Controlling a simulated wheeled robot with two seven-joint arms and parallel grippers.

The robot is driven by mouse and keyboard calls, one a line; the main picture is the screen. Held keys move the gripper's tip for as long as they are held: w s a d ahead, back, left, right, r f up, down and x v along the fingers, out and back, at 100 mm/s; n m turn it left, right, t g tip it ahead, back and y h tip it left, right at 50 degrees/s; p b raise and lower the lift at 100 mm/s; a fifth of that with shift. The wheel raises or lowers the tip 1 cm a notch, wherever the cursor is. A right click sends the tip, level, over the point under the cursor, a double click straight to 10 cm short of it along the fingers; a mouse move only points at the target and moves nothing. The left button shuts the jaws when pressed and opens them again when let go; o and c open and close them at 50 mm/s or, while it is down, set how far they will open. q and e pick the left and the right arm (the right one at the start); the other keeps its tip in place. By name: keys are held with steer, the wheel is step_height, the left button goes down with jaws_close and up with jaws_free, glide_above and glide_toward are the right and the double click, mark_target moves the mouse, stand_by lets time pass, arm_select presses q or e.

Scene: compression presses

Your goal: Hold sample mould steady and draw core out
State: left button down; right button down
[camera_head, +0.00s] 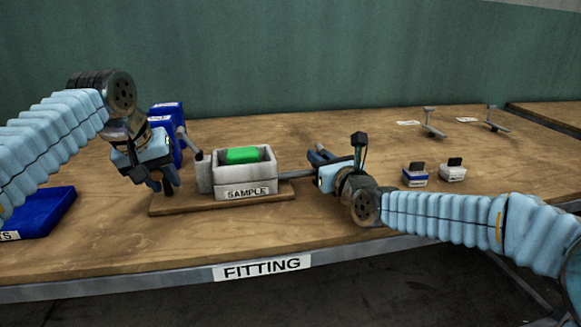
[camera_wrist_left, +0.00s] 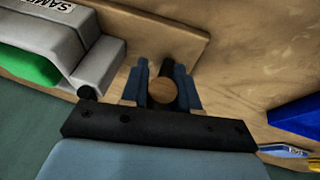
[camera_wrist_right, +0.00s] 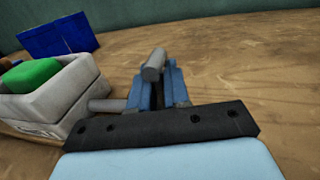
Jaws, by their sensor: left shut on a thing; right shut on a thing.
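The grey sample mould (camera_head: 246,187), labelled SAMPLE, stands on a wooden board (camera_head: 185,208) with a green block (camera_head: 242,155) inside. It also shows in the left wrist view (camera_wrist_left: 95,55) and the right wrist view (camera_wrist_right: 75,100). A grey core rod (camera_head: 297,174) comes out of its right side. My right gripper (camera_head: 318,167) is shut on the rod's grey crossbar handle (camera_wrist_right: 153,64), right of the mould. My left gripper (camera_head: 164,187) points down left of the mould, shut on a dark round grip with a tan end (camera_wrist_left: 162,90). How that grip joins the mould is hidden.
A blue tray (camera_head: 42,212) lies at the left, and blue bins (camera_head: 168,125) stand behind my left gripper. Two small blocks (camera_head: 415,175) (camera_head: 453,170) sit to the right. T-shaped handles (camera_head: 432,122) (camera_head: 495,118) lie further back. The table behind the mould is clear.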

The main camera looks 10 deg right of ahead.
arm_select(q)
steer(key=shift+a, duration=0.15)
arm_select(e)
steer(key=shift+d, duration=0.8)
steer(key=c, duration=1)
jaws_free()
steer(key=shift+a, duration=0.1)
step_height(320, 180, up, 10)
steer(key=shift+r, duration=0.1)
arm_select(q)
steer(key=c, duration=0.8)
jaws_free()
